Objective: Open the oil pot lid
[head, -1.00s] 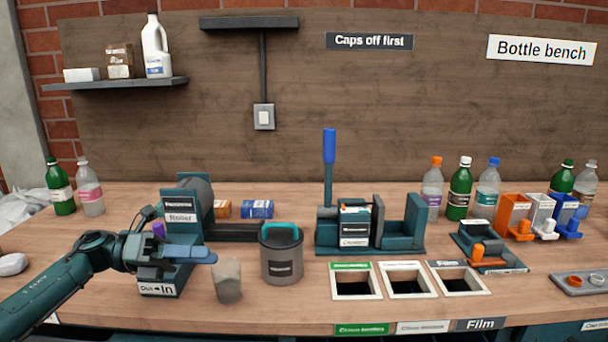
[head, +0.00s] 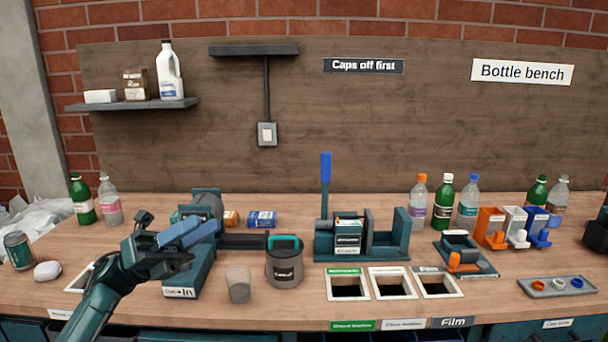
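A grey round pot (head: 285,270) with a dark label stands on the bench left of the middle. A teal piece (head: 283,242) shows at its top; whether it is a lid or its handle is too small to tell. I take this for the oil pot. My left gripper (head: 205,236) is to the left of the pot, above the teal machine with the "In" label, apart from the pot. Its blue fingers lie close together in this view, and I cannot tell whether they are parted. My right gripper is not in view.
A small grey cup (head: 238,284) stands just left of the pot. A teal press with a blue lever (head: 326,180) stands to its right. White-framed openings (head: 391,284) lie near the front edge. Several bottles (head: 443,203) stand at the back right.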

